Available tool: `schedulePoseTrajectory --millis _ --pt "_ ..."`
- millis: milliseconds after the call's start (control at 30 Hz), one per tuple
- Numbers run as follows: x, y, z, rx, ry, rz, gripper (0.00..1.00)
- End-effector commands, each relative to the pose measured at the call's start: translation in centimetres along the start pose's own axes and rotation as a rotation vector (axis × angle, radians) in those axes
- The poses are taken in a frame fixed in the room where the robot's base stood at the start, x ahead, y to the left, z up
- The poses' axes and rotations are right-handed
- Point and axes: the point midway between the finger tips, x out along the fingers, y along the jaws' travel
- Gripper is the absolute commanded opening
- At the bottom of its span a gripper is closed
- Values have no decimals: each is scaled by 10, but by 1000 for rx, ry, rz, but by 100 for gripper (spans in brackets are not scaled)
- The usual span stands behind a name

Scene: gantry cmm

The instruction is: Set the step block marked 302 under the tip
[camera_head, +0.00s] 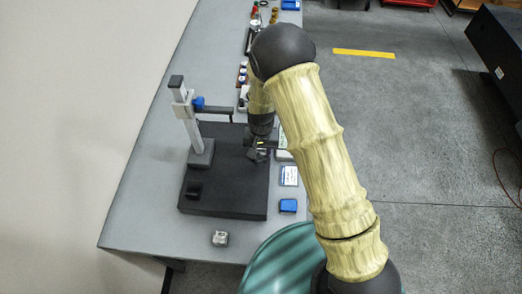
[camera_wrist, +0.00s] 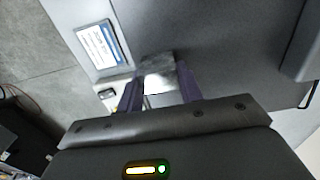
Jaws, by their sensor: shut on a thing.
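My gripper (camera_head: 258,153) is low over the right part of a black surface plate (camera_head: 232,200) in the head view. In the wrist view its purple fingers (camera_wrist: 159,88) are shut on a shiny metal block (camera_wrist: 157,68). No number can be read on this block. A measuring stand (camera_head: 200,150) with a grey column rises from the plate, left of my gripper. Its arm (camera_head: 215,108) reaches right from a blue knob. The tip under that arm is too small to make out.
A small silver block (camera_head: 220,238) sits on the grey bench (camera_head: 150,215) in front of the plate. A black block (camera_head: 193,190) stands on the plate. A blue box (camera_head: 288,206) and a labelled card (camera_head: 289,176) lie to the right. The card also shows in the wrist view (camera_wrist: 101,45).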

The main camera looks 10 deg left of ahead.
Motion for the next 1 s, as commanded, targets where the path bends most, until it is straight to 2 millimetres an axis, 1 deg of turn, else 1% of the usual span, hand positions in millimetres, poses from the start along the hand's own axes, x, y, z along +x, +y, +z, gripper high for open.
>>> schedulePoseTrajectory --millis 400,433,533,567,767,800,867,1000 --pt "2 0 0 0 1 0 9" --pt "2 0 0 0 0 0 38" --pt "2 0 0 0 0 0 58" --pt "2 0 0 0 0 0 62" --pt "2 0 0 0 0 0 62" --pt "2 0 0 0 0 0 70" --pt "2 0 0 0 0 0 80" --pt "2 0 0 0 0 0 80"
